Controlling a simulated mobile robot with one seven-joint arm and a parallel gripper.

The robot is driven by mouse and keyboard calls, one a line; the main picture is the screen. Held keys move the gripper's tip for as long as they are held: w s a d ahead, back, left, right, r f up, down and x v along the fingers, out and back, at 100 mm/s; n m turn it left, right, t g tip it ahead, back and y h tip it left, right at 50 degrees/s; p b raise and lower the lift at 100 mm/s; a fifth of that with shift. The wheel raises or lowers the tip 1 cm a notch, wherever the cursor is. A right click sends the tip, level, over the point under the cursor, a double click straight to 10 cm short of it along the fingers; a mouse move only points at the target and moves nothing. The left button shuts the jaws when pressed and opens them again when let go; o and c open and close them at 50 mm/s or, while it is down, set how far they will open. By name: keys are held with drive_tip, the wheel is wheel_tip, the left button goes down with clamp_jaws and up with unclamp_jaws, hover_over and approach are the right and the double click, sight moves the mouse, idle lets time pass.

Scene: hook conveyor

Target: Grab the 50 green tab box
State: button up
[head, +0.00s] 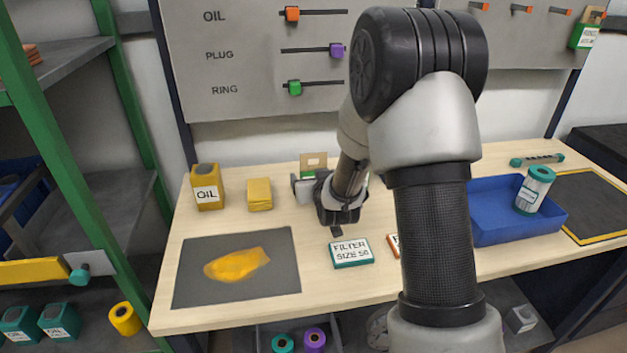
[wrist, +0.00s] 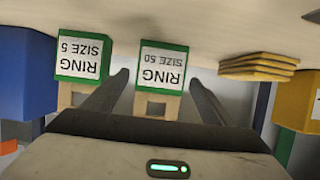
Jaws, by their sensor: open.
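The box with green edges labelled RING SIZE 50 (wrist: 162,65) appears upside down in the wrist view, with a cardboard tab (wrist: 157,105). My gripper (wrist: 158,78) is open and empty, with a finger to each side of this box in the picture. I cannot tell whether the fingertips reach alongside it. A similar green box labelled RING SIZE 5 (wrist: 80,55) stands to its left, outside the left finger. In the head view my gripper (head: 339,205) is low over the table, and a cardboard tab (head: 313,162) shows behind it. The gripper hides most of the boxes there.
A stack of yellow cloths (head: 259,194) and an oil container (head: 207,188) stand to the left. A teal FILTER SIZE 50 box (head: 351,253) lies in front. A blue tray (head: 484,235) holds a canister (head: 535,190). A grey mat (head: 200,290) bears a yellow stain.

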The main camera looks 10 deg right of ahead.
drive_tip(key=shift+w, duration=0.1)
drive_tip(key=shift+c, duration=0.4)
drive_tip(key=c, duration=1.1)
drive_tip(key=shift+r, duration=0.1)
